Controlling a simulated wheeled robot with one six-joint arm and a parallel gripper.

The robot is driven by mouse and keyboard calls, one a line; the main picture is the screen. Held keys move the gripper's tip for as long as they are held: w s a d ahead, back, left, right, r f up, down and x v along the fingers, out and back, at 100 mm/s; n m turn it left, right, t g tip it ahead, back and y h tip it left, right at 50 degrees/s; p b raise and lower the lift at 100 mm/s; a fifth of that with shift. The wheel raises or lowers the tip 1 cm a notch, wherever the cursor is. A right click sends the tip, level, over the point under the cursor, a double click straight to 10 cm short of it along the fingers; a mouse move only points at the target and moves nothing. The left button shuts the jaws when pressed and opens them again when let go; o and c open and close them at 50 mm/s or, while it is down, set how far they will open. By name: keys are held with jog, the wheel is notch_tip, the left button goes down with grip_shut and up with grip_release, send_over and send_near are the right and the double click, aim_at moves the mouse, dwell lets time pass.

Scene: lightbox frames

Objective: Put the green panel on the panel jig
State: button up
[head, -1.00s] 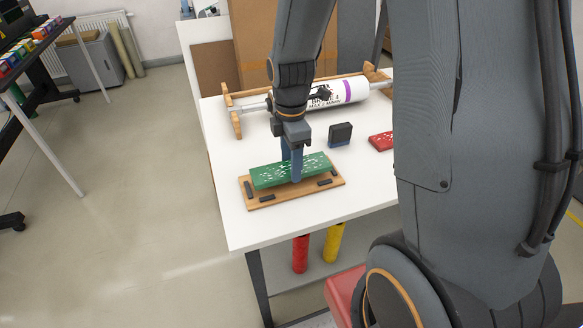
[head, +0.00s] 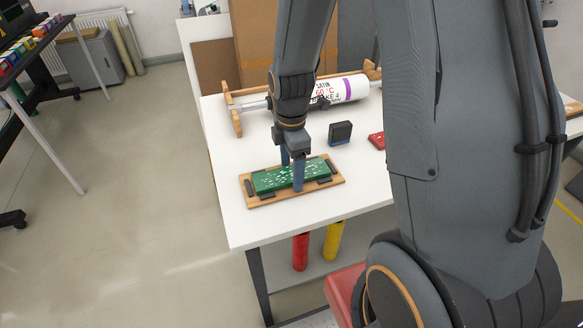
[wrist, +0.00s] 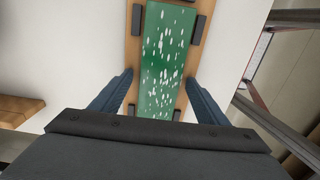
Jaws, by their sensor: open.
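The green panel (head: 274,178), speckled white, lies flat on the wooden panel jig (head: 332,183), between the jig's dark blocks. The jig is on the white table near its left front corner. In the wrist view the green panel (wrist: 162,55) runs lengthwise along the jig (wrist: 196,52), with dark blocks around it. My gripper (head: 292,174) is over the panel, with one blue finger on each long side. In the wrist view its fingers (wrist: 158,98) are spread wider than the panel, with gaps on both sides. The gripper is open and holds nothing.
A small dark block (head: 340,132) stands right of the gripper, and a red panel (head: 377,141) lies farther right, partly behind my arm. A white roll (head: 345,90) rests on a wooden stand at the back. The white table (head: 232,217) is bare around the jig.

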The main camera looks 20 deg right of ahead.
aim_at(291, 173)
notch_tip(291, 173, up, 11)
jog(key=b, duration=0.2)
jog(key=s+f+m+t, duration=0.1)
jog(key=s+f+m, duration=0.2)
jog(key=s+m, duration=0.6)
jog(key=shift+s+f+m, duration=0.2)
jog(key=shift+f+m, duration=0.15)
jog(key=shift+m, duration=4.15)
